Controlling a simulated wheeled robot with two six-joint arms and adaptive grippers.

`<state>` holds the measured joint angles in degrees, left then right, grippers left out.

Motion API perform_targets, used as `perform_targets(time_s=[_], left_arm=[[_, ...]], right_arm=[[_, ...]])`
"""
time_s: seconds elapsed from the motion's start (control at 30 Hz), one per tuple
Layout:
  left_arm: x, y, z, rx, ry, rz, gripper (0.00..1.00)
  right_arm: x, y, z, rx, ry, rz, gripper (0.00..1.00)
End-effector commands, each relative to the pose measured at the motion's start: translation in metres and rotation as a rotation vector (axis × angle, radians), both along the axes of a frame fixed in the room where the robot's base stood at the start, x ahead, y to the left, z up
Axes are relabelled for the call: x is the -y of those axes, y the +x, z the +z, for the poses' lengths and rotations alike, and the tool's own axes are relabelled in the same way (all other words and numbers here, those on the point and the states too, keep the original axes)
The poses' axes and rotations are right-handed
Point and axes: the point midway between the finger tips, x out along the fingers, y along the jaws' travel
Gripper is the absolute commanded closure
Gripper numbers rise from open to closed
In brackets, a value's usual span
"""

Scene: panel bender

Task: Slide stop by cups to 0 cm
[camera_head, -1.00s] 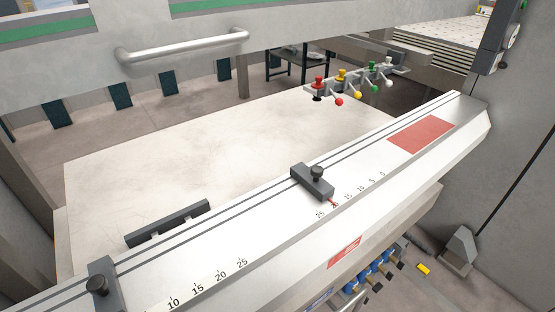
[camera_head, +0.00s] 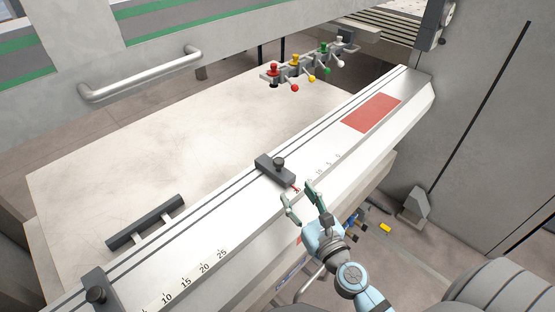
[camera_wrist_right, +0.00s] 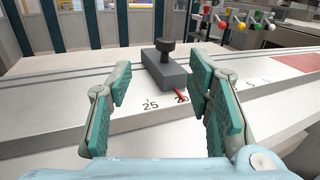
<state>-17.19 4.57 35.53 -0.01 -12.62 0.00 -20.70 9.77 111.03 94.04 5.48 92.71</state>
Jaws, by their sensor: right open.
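A dark grey stop block (camera_head: 275,170) with a black knob sits on the slotted rail (camera_head: 225,205), on the side towards the coloured levers. In the wrist view the stop (camera_wrist_right: 165,75) shows between my fingers, with its red pointer at about the 20 mark. A second dark stop with a knob (camera_head: 97,295) is at the rail's near left end, by another scale. My right gripper (camera_head: 298,194) is open and empty just on the front side of the first stop, apart from it as far as I can tell. My left gripper is not in view.
Red, yellow, green and white levers (camera_head: 312,66) stand behind the rail. A red patch (camera_head: 371,112) marks the rail's far right end. A black bar (camera_head: 146,222) lies on the pale table (camera_head: 130,160). The rail between stop and patch is clear.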

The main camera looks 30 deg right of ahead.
Motion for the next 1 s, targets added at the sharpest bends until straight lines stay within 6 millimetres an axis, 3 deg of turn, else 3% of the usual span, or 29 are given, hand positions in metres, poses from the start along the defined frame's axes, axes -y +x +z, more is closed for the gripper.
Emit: perform_targets(time_s=[0.17, 0.4, 0.6, 0.77, 1.0], left_arm=[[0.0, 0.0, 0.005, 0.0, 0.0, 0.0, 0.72], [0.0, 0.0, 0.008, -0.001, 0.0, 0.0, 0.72], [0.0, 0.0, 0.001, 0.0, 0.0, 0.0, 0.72], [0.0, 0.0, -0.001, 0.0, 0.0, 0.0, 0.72], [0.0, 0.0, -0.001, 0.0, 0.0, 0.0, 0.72]], right_arm=[[0.008, 0.023, -0.002, -0.001, 0.048, -0.027, 0.54], [0.01, 0.087, -0.004, -0.001, 0.044, -0.025, 0.54], [0.013, 0.128, -0.007, -0.001, 0.043, -0.024, 0.54], [0.014, 0.142, -0.007, -0.003, 0.042, -0.024, 0.54], [0.014, 0.144, -0.006, -0.004, 0.042, -0.023, 0.54]])
